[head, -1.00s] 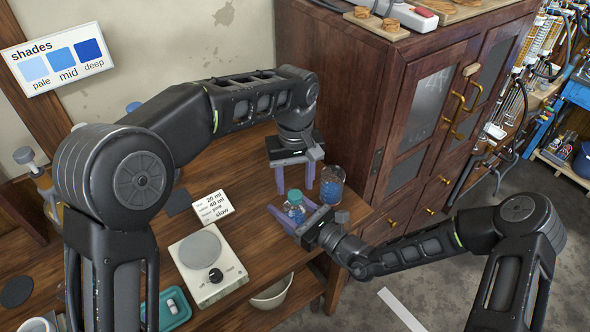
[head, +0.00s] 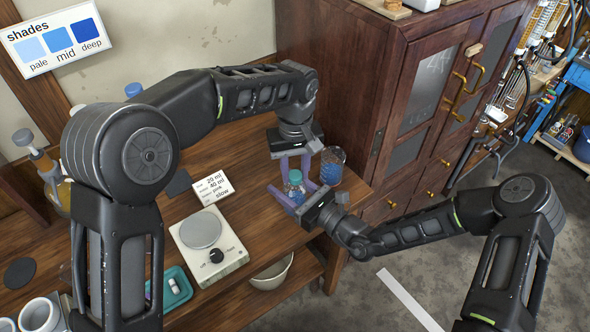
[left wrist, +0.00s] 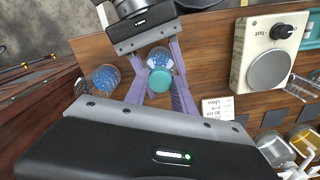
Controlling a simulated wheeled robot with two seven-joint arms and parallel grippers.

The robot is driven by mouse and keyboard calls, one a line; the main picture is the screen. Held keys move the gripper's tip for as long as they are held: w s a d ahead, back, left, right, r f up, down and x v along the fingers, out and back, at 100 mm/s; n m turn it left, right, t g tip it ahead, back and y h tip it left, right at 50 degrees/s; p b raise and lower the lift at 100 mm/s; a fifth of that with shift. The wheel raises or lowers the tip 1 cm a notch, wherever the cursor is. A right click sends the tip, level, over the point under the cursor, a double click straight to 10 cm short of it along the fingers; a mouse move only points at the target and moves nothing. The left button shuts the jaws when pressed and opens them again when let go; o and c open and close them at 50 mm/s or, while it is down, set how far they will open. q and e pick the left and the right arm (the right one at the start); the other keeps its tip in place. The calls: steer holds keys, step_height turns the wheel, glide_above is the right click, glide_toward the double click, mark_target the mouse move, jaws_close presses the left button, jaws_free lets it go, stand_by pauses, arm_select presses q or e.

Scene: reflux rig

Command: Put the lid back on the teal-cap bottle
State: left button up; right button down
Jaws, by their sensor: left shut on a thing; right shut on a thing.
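The teal-cap bottle (head: 295,193) is clear with blue contents and stands upright near the table's right edge. Its teal cap (head: 294,177) sits at the bottle's mouth; I cannot tell whether it is fully seated. My right gripper (head: 293,201) is shut on the bottle's body from the front right. My left gripper (head: 293,174) reaches down from behind and is shut on the cap. In the left wrist view the teal cap (left wrist: 160,80) lies between the left gripper's purple fingers, with the right gripper (left wrist: 158,62) around the bottle beyond.
A second clear vessel with blue contents (head: 331,166) stands close at the right, also in the left wrist view (left wrist: 104,78). A stirrer plate (head: 228,262), a note card (head: 213,188) and a teal tray (head: 181,299) are at the left. A dark wooden cabinet (head: 350,110) rises behind.

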arm_select(q)
jaws_close()
steer(key=m, duration=0.6)
steer(key=shift+m, duration=0.3)
steer(key=m, duration=0.4)
steer(key=shift+m, duration=0.4)
steer(key=o, duration=0.9)
jaws_free()
steer(key=shift+r, duration=3.7)
